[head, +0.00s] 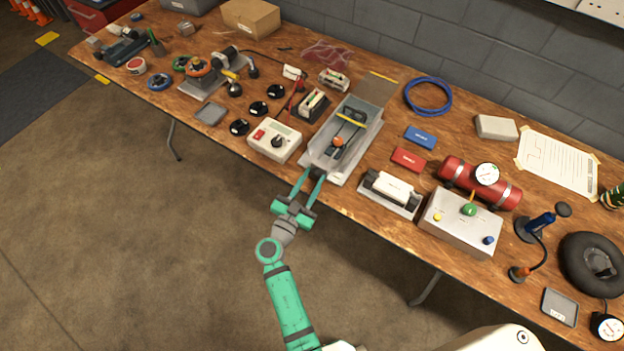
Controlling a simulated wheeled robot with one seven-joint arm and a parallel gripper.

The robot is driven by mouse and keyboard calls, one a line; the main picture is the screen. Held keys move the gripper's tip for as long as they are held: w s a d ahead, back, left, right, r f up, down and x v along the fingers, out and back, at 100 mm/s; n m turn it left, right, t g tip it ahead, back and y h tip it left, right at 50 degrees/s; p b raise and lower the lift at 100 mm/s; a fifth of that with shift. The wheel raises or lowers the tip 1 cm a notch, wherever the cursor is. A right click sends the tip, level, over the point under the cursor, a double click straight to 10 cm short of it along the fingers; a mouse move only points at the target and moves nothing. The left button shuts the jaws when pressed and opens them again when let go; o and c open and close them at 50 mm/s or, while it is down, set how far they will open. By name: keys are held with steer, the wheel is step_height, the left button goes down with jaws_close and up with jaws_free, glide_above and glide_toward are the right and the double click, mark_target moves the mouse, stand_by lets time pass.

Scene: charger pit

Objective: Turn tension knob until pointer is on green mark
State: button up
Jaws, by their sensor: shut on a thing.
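A long grey metal tray-shaped device (359,152) lies on the workbench near its front edge. A small dark knob (318,170) shows at its near end. My green gripper (314,177) reaches in from the front, with one finger on each side of the knob, and is shut on it. Inside the device are a dark part with an orange piece (338,142) and a yellow bar (352,115). I cannot make out a pointer or a green mark on this device; they are too small or hidden.
A white box with a dial (274,141) stands close to the left. A white roller on a plate (391,191) and a grey control box (461,221) stand to the right. A red cylinder with a gauge (508,190) is behind that box. Open floor lies in front.

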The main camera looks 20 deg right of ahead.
steer(key=shift+f+m, duration=0.1)
steer(key=shift+m, duration=0.6)
steer(key=o, duration=1.1)
steer(key=shift+c, duration=0.2)
steer(key=v, duration=1)
steer(key=shift+s+a, duration=0.2)
steer(key=shift+a, duration=0.15)
steer(key=shift+f, duration=0.1)
